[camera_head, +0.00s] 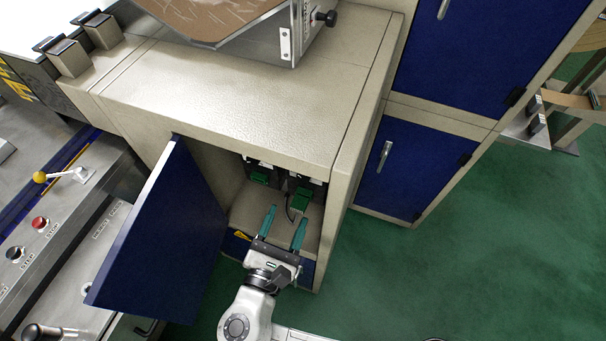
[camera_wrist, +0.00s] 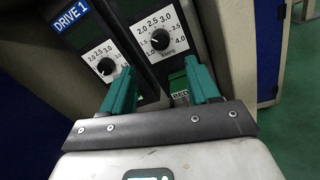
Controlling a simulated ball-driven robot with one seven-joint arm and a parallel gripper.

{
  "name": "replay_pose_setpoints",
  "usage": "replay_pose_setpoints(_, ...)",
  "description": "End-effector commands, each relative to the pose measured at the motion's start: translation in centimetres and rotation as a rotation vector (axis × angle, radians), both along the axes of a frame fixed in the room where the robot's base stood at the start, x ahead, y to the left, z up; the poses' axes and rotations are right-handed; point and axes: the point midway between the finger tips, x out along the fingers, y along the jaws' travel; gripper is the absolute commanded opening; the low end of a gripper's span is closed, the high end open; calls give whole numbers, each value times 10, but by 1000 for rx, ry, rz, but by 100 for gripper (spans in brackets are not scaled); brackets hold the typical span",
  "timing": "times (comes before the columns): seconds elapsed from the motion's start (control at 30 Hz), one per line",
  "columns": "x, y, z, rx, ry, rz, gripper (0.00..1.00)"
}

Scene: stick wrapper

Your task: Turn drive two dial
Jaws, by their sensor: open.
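Two drive units stand side by side inside the open cabinet, the left one (camera_head: 258,177) and the right one (camera_head: 300,201). In the wrist view, the left dial (camera_wrist: 106,66) is on the unit labelled DRIVE 1. The right dial (camera_wrist: 160,40) is on the neighbouring unit, whose name label is out of view. Both dials are black knobs on white scales marked with numbers. My gripper (camera_head: 287,215) is open and empty at the cabinet opening. In the wrist view its green fingers (camera_wrist: 160,68) are below the right dial, apart from it.
The blue cabinet door (camera_head: 165,240) hangs open on the left. The beige cabinet wall (camera_head: 340,190) bounds the right side. A control panel with a red stop button (camera_head: 39,223) and a yellow-knobbed lever (camera_head: 40,177) is farther left. Green floor (camera_head: 480,240) is clear on the right.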

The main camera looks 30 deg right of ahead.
Motion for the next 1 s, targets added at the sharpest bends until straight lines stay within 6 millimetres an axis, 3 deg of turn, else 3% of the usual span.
replay_pose_setpoints(0.5,53,-66,1,1,0,-3,60)
replay_pose_setpoints(1.0,62,-76,0,2,0,-2,58)
